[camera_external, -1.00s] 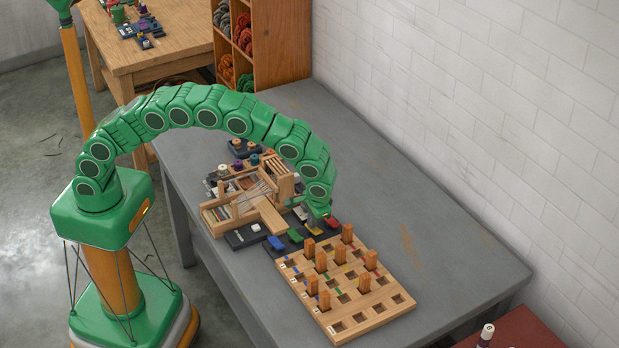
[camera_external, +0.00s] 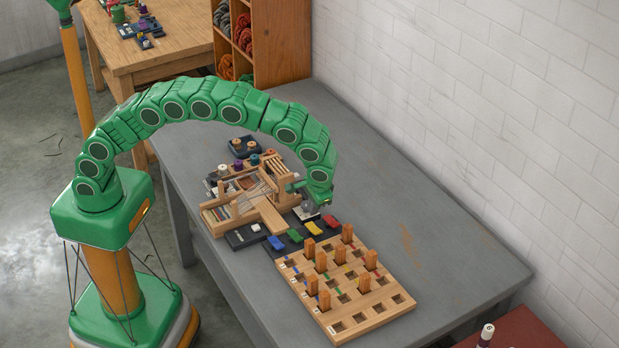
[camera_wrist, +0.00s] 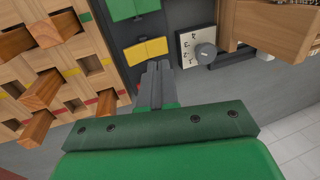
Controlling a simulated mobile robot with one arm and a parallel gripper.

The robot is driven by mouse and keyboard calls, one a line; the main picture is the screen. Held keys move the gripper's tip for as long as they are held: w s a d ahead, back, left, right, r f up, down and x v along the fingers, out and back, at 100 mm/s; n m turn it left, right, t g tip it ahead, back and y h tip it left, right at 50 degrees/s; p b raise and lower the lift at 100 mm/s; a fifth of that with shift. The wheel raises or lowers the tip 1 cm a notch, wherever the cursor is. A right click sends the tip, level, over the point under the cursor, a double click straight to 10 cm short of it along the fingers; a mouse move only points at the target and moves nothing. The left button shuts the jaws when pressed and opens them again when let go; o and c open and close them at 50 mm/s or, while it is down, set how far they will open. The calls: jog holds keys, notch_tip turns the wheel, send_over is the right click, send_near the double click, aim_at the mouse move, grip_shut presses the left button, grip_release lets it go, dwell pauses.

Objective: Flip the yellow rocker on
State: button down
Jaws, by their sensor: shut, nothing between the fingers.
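The yellow rocker (camera_external: 313,228) sits in the dark switch strip (camera_external: 283,250), between a green rocker (camera_external: 295,236) and a red rocker (camera_external: 331,221). In the wrist view the yellow rocker (camera_wrist: 147,50) shows two halves with a crease between them, the left half brighter. I cannot tell for sure which half is pressed. My gripper (camera_wrist: 154,72) is shut and empty. Its fingertips are just below the yellow rocker in the wrist picture; I cannot tell whether they touch it. In the external view my gripper (camera_external: 307,206) appears above and behind the strip.
A blue rocker (camera_external: 276,242) is at the strip's left. A wooden peg board (camera_external: 338,312) with upright pegs stands in front. A pale panel with a grey knob (camera_wrist: 205,53) is close to my fingers. A small wooden loom (camera_external: 268,212) stands behind. The table's right side is clear.

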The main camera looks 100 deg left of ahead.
notch_tip(320, 180, up, 8)
jog(key=shift+r, duration=0.2)
dwell(0.3)
jog(key=s+d+r+m, duration=0.25)
jog(key=s+r, duration=0.45)
jog(key=s, duration=0.5)
jog(key=s+d+r+m, duration=0.25)
jog(key=s+r, duration=0.35)
jog(key=s, duration=0.7)
jog(key=s+d+f+m+h, duration=0.1)
jog(key=s+d+m, duration=0.1)
jog(key=s, duration=1.2)
jog(key=s+d+f+m+h, duration=0.1)
jog(key=s+d, duration=0.3)
jog(key=s, duration=1)
jog(key=shift+s+d+m, duration=0.15)
jog(key=shift+d+m, duration=0.15)
jog(key=shift+m, duration=0.2)
jog(key=shift+f, duration=0.1)
